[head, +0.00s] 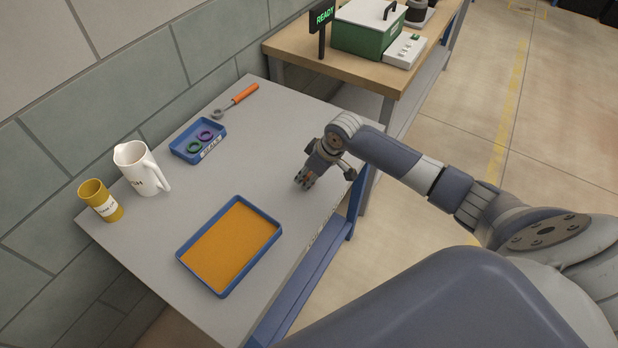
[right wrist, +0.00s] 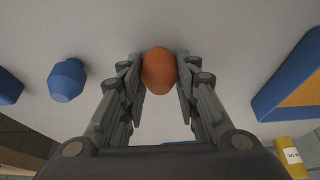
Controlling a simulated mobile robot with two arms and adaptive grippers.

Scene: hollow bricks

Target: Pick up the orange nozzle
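The orange nozzle (right wrist: 158,71) is a small faceted piece in the right wrist view, between the two fingers of my right gripper (right wrist: 160,85). The finger pads lie against its two sides, so the gripper looks shut on it. In the head view my right gripper (head: 306,180) is low over the grey table (head: 265,150), near its right edge, and its fingers largely hide the nozzle. I cannot tell whether the nozzle is lifted off the table. My left gripper is not in view.
A blue nozzle (right wrist: 67,80) stands left of the gripper in the right wrist view. A blue tray with an orange floor (head: 230,246) lies front left. Farther off are a small blue tray of rings (head: 181,155), a white jug (head: 138,168), a yellow tin (head: 102,200) and an orange-handled tool (head: 243,94).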

